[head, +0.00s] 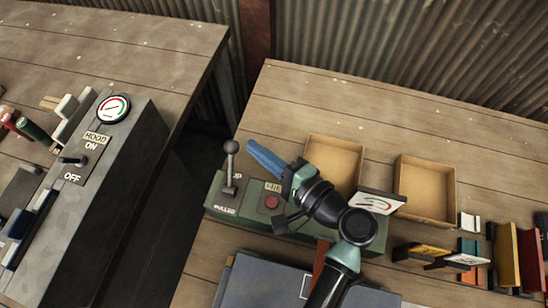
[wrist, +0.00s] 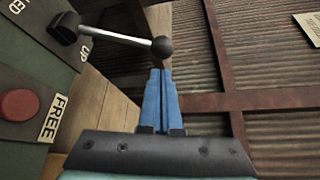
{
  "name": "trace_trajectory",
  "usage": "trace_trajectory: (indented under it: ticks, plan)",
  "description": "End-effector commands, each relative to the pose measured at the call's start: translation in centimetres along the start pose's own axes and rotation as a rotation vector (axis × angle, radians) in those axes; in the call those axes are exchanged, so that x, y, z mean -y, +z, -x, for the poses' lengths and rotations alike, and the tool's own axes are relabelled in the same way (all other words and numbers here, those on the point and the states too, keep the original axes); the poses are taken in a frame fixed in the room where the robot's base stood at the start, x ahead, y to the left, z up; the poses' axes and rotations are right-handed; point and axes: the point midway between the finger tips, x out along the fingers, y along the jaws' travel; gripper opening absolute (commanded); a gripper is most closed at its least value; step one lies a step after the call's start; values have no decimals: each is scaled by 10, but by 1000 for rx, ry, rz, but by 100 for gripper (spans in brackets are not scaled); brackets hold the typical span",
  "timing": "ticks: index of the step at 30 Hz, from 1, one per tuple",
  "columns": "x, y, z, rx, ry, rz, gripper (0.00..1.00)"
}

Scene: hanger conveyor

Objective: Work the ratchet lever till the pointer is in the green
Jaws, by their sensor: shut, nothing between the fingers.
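The ratchet lever (head: 230,165) stands on a green box (head: 321,238), a thin rod with a dark ball knob, above a "PULLED" label and beside an "UP" label. In the wrist view the lever's rod (wrist: 115,35) ends in its ball just beyond my fingertips. My gripper (head: 252,146) has blue fingers, shut and empty, close to the right of the knob; I cannot tell whether they touch it. In the wrist view my gripper (wrist: 161,72) points at the ball. A red button (head: 271,202) is on the box by a "FREE" label. A tilted gauge (head: 376,202) shows behind my arm; its pointer is too small to read.
Two empty open trays (head: 426,191) stand behind the box. Books (head: 518,258) and small boxes are at the right. A grey cabinet with a dial (head: 114,108) and an ON/OFF switch (head: 73,160) stands left, across a dark gap. A corrugated wall is behind.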

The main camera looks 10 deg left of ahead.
Motion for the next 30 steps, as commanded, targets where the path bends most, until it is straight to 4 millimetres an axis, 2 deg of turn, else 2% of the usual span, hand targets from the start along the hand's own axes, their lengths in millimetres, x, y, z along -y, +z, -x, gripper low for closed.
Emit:
trace_trajectory:
  ticks: [3, 9, 30]
  plan:
    - [0, 0, -16, 2, 1, -1, 0]
    - [0, 0, -28, 0, 1, 0, 0]
    - [1, 6, -24, -1, -30, 52, 0]
